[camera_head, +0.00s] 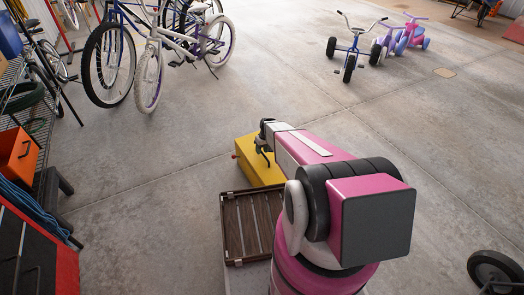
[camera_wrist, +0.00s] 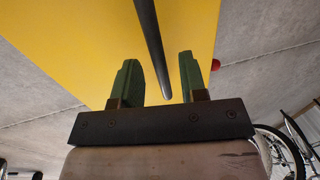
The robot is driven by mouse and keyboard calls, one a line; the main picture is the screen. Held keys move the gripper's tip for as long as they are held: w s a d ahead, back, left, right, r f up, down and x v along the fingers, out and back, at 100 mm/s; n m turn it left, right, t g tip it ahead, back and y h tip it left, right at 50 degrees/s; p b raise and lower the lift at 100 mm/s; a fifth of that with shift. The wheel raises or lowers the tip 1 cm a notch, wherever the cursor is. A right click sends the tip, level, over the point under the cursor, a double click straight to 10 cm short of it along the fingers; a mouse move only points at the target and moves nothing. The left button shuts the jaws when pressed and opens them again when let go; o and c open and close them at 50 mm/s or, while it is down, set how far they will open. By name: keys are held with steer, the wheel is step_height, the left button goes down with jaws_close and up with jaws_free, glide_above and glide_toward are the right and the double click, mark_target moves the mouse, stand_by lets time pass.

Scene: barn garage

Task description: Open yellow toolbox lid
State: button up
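The yellow toolbox (camera_head: 247,163) stands on the concrete floor in the middle of the head view, partly hidden behind my arm. It fills the upper part of the wrist view (camera_wrist: 80,40). A dark bar, likely its handle (camera_wrist: 154,50), runs down between my two fingers in the wrist view, nearer the right finger. My gripper (camera_wrist: 161,82) is open, with a finger on each side of the bar and gaps visible. In the head view my gripper (camera_head: 264,145) is over the toolbox top. Whether the fingers touch the toolbox is unclear.
A brown slatted tray or case (camera_head: 232,215) sits in front of the toolbox. Bicycles (camera_head: 150,60) stand at the back left, tricycles (camera_head: 352,45) at the back right. An orange box (camera_head: 17,155) is at the left edge. The floor on the right is mostly clear.

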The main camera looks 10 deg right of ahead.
jaws_close()
steer(key=shift+r, duration=0.1)
